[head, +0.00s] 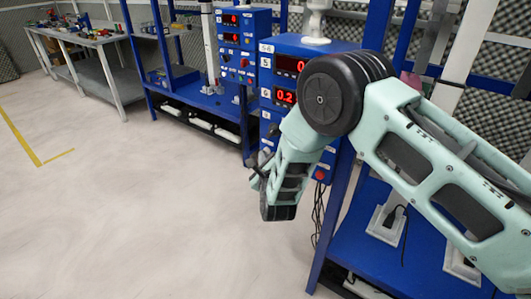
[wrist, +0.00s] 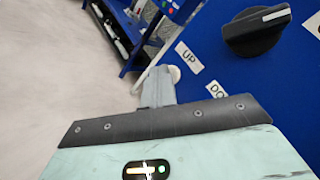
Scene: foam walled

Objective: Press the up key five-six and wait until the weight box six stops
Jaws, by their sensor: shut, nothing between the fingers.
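My gripper (head: 258,177) is shut and empty, in front of the blue control panel (head: 305,46) marked 5-6. In the wrist view its grey fingers (wrist: 157,88) reach toward a pale round knob or key (wrist: 174,73), left of the UP label (wrist: 188,57). The fingers overlap that key in the picture; I cannot tell whether they touch or press it. A partly cut-off label starting "DO" (wrist: 216,90) sits below UP. I cannot identify weight box six.
A black rotary knob (wrist: 257,32) sits on the panel right of UP. A red button (head: 320,174) is low on the panel. A second blue panel (head: 243,45) stands to the left, with a workbench (head: 88,40) farther back. The floor at left is clear.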

